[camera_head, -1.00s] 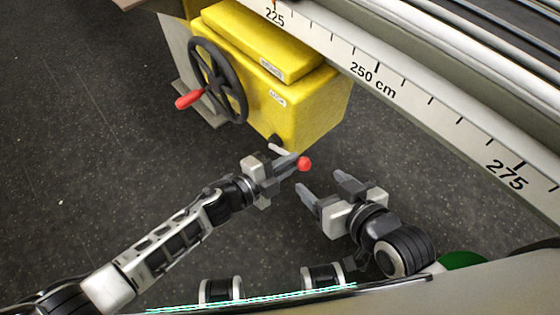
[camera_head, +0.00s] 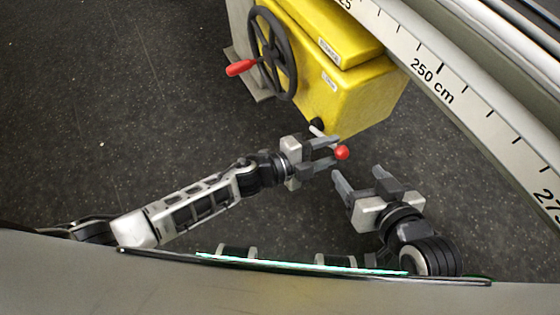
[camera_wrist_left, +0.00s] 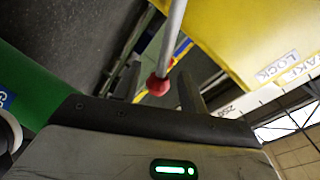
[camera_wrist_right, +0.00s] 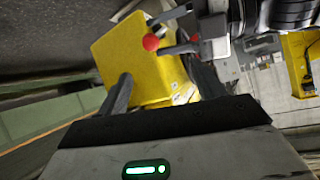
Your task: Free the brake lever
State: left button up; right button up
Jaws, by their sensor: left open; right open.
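The brake lever is a pale rod (camera_head: 316,129) with a red ball knob (camera_head: 342,152), at the lower front of the yellow box (camera_head: 350,95). My left gripper (camera_head: 334,152) is open, with its fingertips at the knob. In the left wrist view the rod (camera_wrist_left: 173,35) comes down from the top, and the knob (camera_wrist_left: 158,85) shows between the fingers; I cannot tell whether they touch it. My right gripper (camera_head: 357,172) is open and empty, to the right of and lower than the knob. The knob (camera_wrist_right: 151,43) also shows ahead in the right wrist view.
A black handwheel (camera_head: 273,55) with a red handle (camera_head: 241,68) is on the box's left side. A label ending in "AKE LOCK" (camera_wrist_left: 283,67) is on the box. A beam with a centimetre scale (camera_head: 432,80) runs along the right. Dark floor (camera_head: 130,110) lies open at left.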

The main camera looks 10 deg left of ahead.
pick_arm(q)
jog(key=p+v, duration=0.2)
jog(key=v, duration=1.3)
jog(key=shift+s+a, duration=0.15)
jog(key=shift+s, duration=0.05)
pick_arm(e)
jog(key=r, duration=0.2)
jog(key=d+r, duration=0.1)
jog(key=shift+s+r+t, duration=0.3)
jog(key=shift+t, duration=0.1)
jog(key=shift+a+f, duration=0.1)
jog(key=shift+f, duration=0.05)
jog(key=shift+w, duration=0.1)
